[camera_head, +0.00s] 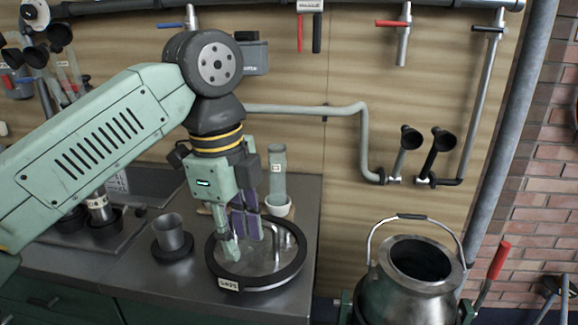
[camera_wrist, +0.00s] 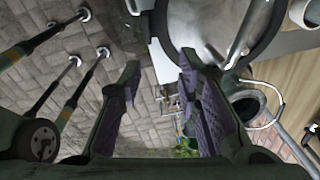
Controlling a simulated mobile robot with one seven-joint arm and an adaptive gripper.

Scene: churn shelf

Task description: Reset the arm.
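My gripper (camera_head: 243,236) hangs at the end of my green arm, pointing down over the round dark-rimmed basin (camera_head: 262,281) on the counter. In the wrist view my gripper (camera_wrist: 158,72) has its two purple-padded fingers wide apart, with nothing held between them. The same basin shows at the top of the wrist view (camera_wrist: 262,45), beyond the fingertips. Whether the fingertips touch anything in the basin is hard to tell in the head view, but they look clear of it in the wrist view.
A metal cup (camera_head: 170,233) stands left of the basin on the counter (camera_head: 190,285). A glass cylinder (camera_head: 277,165) stands behind. A metal churn (camera_head: 405,285) with a raised handle is at the right. Pipes and valves (camera_head: 404,45) line the wall.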

